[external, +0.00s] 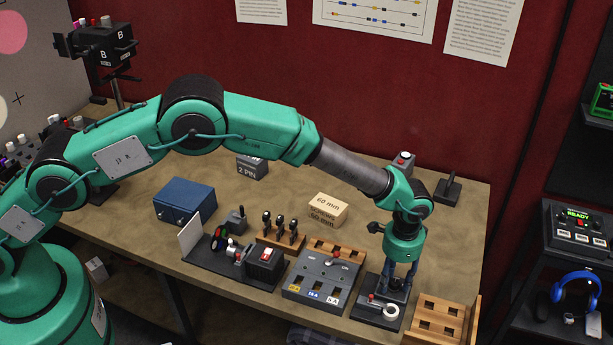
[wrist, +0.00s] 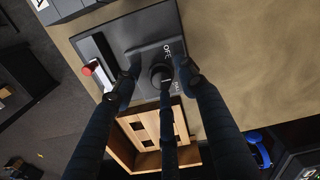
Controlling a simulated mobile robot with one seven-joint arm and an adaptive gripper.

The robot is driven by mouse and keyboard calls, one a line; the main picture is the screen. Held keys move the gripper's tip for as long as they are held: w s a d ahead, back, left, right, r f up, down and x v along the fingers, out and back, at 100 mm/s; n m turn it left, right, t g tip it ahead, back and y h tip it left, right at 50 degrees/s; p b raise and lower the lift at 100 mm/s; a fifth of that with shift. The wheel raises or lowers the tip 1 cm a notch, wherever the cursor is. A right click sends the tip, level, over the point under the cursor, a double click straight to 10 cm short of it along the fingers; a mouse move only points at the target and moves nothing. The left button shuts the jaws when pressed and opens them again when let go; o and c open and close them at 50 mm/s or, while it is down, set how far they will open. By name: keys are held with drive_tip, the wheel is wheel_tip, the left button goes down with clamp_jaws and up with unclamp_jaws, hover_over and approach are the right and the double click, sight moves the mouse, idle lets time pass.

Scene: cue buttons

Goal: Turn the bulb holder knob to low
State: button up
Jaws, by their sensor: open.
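My gripper (external: 396,288) points down over a dark panel (external: 370,317) at the bench's front edge. In the wrist view the panel (wrist: 110,42) carries a round black knob (wrist: 161,72) with printed lettering beside it, one label reading OFF. The fingers (wrist: 160,80) are open, one on each side of the knob. Whether they touch it cannot be told. A third dark finger-like part partly covers the knob's lower side, and the knob's pointer setting is not clear. A red-tipped part (wrist: 91,68) sits at the panel's left side.
A wooden slotted rack (external: 436,322) stands just right of the panel. A grey switch box (external: 318,278) stands to its left. A wooden block marked 60 mm (external: 328,208) and a blue box (external: 186,200) lie farther back. Bare bench shows behind the panel.

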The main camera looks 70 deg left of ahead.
sight(394, 282)
drive_tip(key=shift+r, duration=0.2)
wheel_tip(394, 282, up, 12)
drive_tip(key=shift+f, duration=0.2)
idle(0.4)
idle(0.4)
